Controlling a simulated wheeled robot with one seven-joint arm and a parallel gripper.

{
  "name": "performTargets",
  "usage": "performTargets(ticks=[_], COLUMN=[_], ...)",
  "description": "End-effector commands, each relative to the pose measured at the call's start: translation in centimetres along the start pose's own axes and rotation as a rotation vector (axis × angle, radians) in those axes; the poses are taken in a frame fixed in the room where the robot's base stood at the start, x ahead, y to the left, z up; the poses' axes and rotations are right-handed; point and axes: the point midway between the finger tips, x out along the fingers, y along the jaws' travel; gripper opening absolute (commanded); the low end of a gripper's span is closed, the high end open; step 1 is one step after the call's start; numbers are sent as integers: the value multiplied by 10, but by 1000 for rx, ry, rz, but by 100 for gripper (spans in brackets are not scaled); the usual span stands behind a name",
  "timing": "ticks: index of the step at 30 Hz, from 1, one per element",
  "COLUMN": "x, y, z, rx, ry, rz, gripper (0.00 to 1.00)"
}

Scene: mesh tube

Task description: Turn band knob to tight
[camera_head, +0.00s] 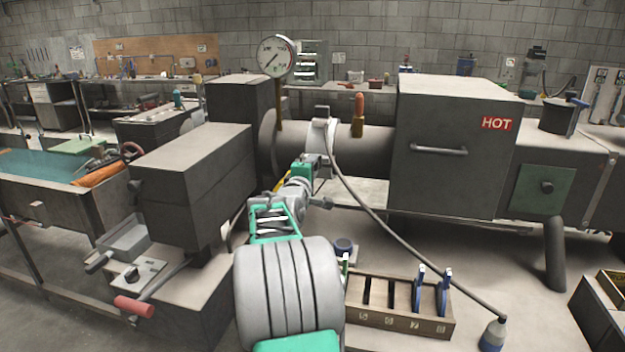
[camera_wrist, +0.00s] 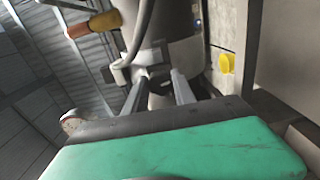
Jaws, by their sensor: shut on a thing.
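A pale grey band (camera_head: 320,135) wraps the dark horizontal tube (camera_head: 365,140) between the left housing and the box marked HOT. In the wrist view the band's clamp (camera_wrist: 150,55) lies just past my fingers. My gripper (camera_head: 318,160) reaches up to the front of the band. In the wrist view my two fingers (camera_wrist: 157,88) are closed on the small grey band knob (camera_wrist: 157,74). The fingers hide most of the knob, and I cannot tell its turn setting.
A hose (camera_head: 375,225) runs from the band to a blue-based bottle (camera_head: 493,335). An orange-handled fitting (camera_head: 359,115) stands on the tube, right of the band. A round gauge (camera_head: 276,56) rises at left. A slotted wooden rack (camera_head: 400,318) lies in front.

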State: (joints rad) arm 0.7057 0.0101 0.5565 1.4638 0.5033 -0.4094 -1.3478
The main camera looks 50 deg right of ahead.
Motion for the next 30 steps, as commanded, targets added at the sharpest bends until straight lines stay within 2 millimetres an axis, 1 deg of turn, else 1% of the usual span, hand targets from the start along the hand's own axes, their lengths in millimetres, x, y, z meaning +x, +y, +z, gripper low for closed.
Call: performTargets(ticks=[1, 30], x=[0, 0], y=[-7, -8], z=[0, -1], rx=[42, 962], ry=[1, 1], rz=[1, 1], gripper=[0, 0])
